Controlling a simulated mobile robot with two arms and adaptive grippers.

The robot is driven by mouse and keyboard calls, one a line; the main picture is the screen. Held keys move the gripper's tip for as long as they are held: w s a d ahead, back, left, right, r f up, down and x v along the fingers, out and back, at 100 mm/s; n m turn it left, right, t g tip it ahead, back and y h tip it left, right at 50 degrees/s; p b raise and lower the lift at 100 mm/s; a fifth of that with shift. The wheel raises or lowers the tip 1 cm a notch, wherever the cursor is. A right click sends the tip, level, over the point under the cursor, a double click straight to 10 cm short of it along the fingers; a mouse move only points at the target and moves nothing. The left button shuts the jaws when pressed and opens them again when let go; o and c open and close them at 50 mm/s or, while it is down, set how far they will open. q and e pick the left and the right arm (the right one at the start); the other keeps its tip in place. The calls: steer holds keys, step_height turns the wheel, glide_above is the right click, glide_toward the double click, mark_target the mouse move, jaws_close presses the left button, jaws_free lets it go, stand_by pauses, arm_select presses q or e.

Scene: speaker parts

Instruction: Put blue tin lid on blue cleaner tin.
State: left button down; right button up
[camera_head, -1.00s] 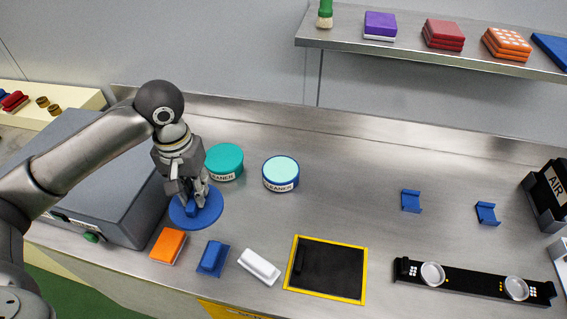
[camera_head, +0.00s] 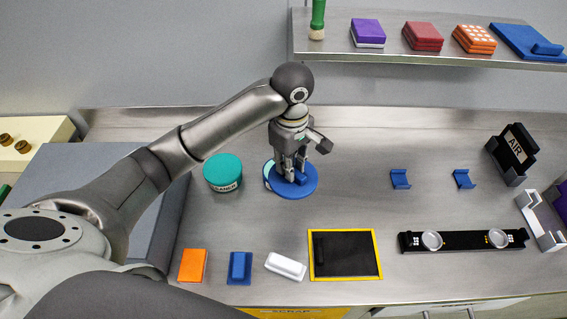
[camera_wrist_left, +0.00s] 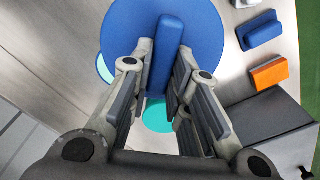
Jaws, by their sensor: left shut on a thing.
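My left gripper (camera_head: 291,174) is shut on the upright grip of the round blue tin lid (camera_head: 304,187). In the left wrist view the lid (camera_wrist_left: 204,40) is a wide flat disc with a bar-shaped grip (camera_wrist_left: 164,52) between the fingers. The blue cleaner tin (camera_head: 267,173) is mostly hidden behind the lid. A sliver of its pale contents and rim shows at the lid's left, and also in the left wrist view (camera_wrist_left: 103,68). The lid appears over the tin, shifted right; whether they touch I cannot tell. My right gripper is not in view.
A teal-lidded cleaner tin (camera_head: 222,171) stands close on the left. A grey case (camera_head: 70,190) lies farther left. Orange (camera_head: 193,265), blue (camera_head: 240,267) and white (camera_head: 286,266) blocks and a yellow-edged black mat (camera_head: 345,254) line the front.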

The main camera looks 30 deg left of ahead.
arm_select(q)
steer(key=w+a+f, duration=0.2)
steer(key=w, duration=0.1)
steer(key=w+a+f+p, duration=0.1)
steer(key=w+a+f, duration=0.4)
steer(key=w+f, duration=0.1)
steer(key=shift+a+f, duration=0.1)
steer(key=shift+a, duration=0.25)
steer(key=shift+w+a+f+p, duration=0.3)
steer(key=shift+w+a+f, duration=0.1)
steer(key=shift+f, duration=1.8)
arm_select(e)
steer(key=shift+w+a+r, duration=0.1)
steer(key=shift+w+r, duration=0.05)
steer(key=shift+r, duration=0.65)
arm_select(q)
steer(key=shift+s+f, duration=0.1)
steer(key=c, duration=1.5)
jaws_free()
steer(key=shift+o, duration=0.7)
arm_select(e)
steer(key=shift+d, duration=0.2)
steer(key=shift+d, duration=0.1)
